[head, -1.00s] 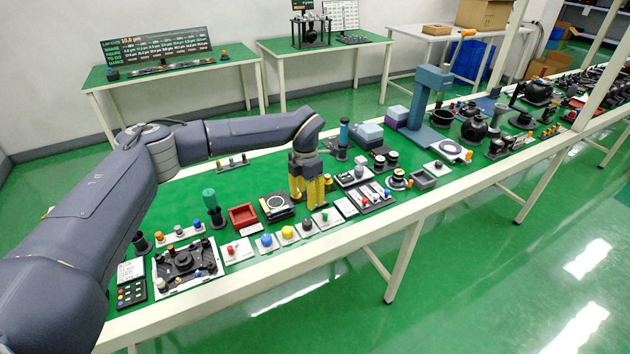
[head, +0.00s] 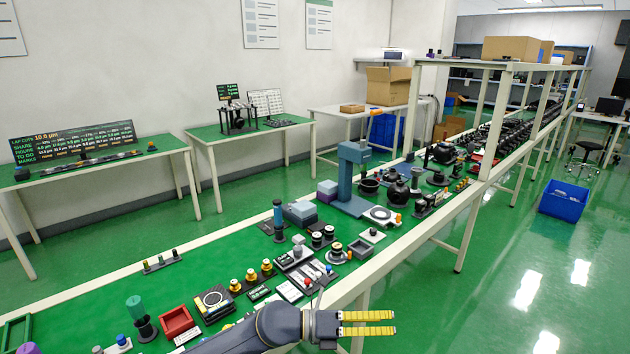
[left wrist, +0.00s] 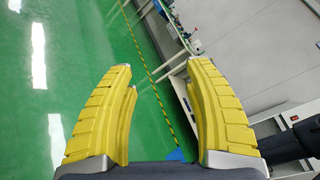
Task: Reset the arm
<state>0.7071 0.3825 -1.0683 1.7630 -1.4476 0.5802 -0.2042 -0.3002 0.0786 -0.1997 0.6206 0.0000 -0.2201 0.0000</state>
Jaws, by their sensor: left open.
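My left gripper (head: 368,323) has yellow ribbed fingers and shows at the bottom centre of the head view. Its fingers point right, out past the front edge of the green bench (head: 95,295). In the left wrist view the two yellow fingers (left wrist: 160,110) stand apart with nothing between them. Green floor and a yellow-black line show beyond the gap. My left arm reaches in along the bottom of the head view and covers part of the bench front. My right gripper is in neither view.
Close to the arm on the bench are a red tray (head: 178,322), a green-topped post (head: 140,318) and a black square device (head: 213,303). A blue-grey column stand (head: 350,180) rises farther back. Open green floor (head: 500,290) lies right of the bench.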

